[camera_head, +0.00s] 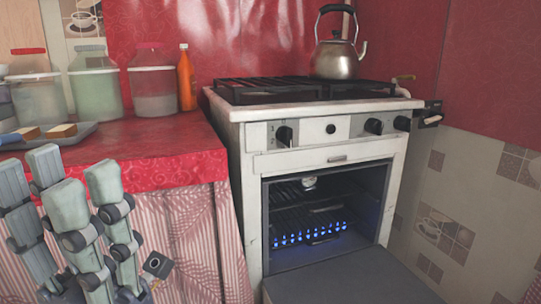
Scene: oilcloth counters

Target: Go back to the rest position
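Two pairs of grey-green fingers rise from the lower left of the head view, in front of the red counter. I take the left pair as my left gripper (29,178) and the other pair as my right gripper (86,194). In each pair the fingertips stand apart with nothing visible between them. Both point upward, clear of the stove. The wrists and arms below are mostly out of frame.
A white stove (300,162) stands right of the counter (150,146), its oven door (350,280) folded down and blue flames lit inside. A kettle (337,60) sits on top. Jars (95,95), an orange bottle (186,80) and a tray (75,134) stand on the counter.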

